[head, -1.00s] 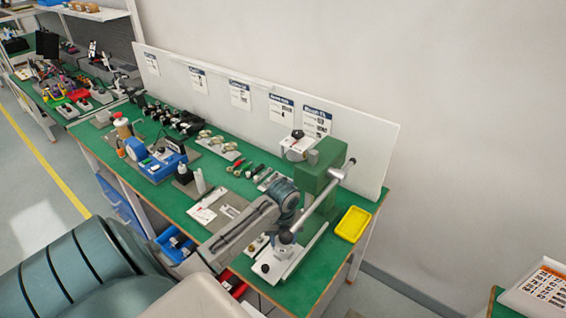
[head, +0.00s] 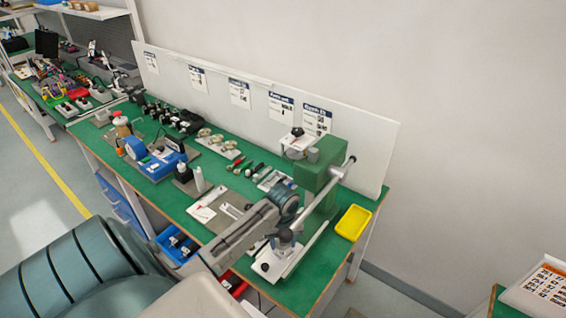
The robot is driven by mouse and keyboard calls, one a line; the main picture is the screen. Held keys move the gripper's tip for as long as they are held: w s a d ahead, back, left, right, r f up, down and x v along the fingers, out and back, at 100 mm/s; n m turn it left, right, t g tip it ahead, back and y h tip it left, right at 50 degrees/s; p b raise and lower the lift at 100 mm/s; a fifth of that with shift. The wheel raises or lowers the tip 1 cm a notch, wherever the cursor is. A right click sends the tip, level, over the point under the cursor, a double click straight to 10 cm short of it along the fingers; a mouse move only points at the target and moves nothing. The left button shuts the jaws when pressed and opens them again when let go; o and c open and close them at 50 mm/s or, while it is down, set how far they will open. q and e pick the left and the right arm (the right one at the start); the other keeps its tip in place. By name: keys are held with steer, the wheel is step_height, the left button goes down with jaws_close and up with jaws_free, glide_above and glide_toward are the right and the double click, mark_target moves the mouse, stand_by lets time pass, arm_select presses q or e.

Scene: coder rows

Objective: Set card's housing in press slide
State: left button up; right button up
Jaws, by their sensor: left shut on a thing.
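My left gripper (head: 283,241) is low over the white press slide (head: 268,267), in front of the green press (head: 318,178). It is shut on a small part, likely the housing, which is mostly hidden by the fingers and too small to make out. I cannot tell whether the part touches the slide. A white card (head: 203,213) with a red mark lies on the bench to the left of my arm. My right gripper is not in view.
The press's grey lever bar (head: 335,178) juts out close beside my left wrist. A yellow tray (head: 353,222) stands right of the press. A blue tape dispenser (head: 160,160), small bottles and several parts fill the bench's left side. A white panel (head: 250,95) stands behind.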

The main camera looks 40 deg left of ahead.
mark_target(283, 245)
arm_select(q)
steer(key=shift+f, duration=0.45)
stand_by(0.8)
steer(key=o, duration=1.1)
steer(key=shift+r, duration=0.5)
step_height(283, 245, up, 6)
steer(key=shift+r+b, duration=0.25)
steer(key=shift+b, duration=0.7)
steer(key=shift+r+p, duration=0.4)
steer(key=shift+r, duration=1.3)
